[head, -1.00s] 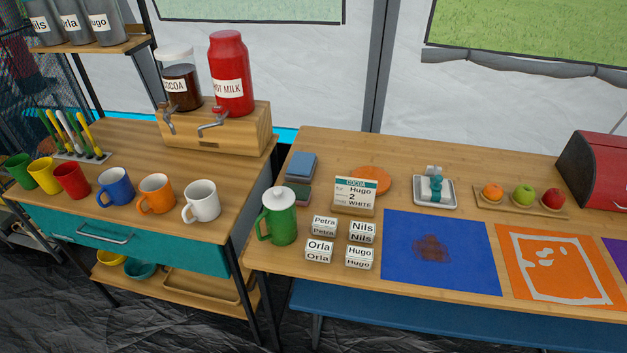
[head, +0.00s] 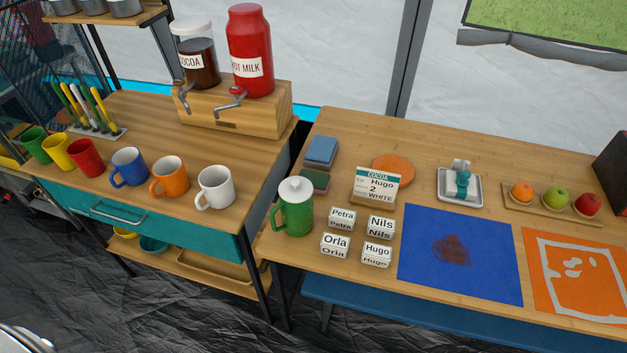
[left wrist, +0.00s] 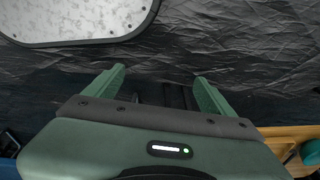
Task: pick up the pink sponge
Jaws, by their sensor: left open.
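My right gripper is in neither view.
The wooden table (head: 345,128) holds a green jug (head: 294,208), name blocks, a blue mat (head: 420,265) and fruit. A blue bench (head: 400,310) runs along its front. The left counter (head: 140,120) carries several mugs and a dispenser (head: 235,110). Dark floor lies in front.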

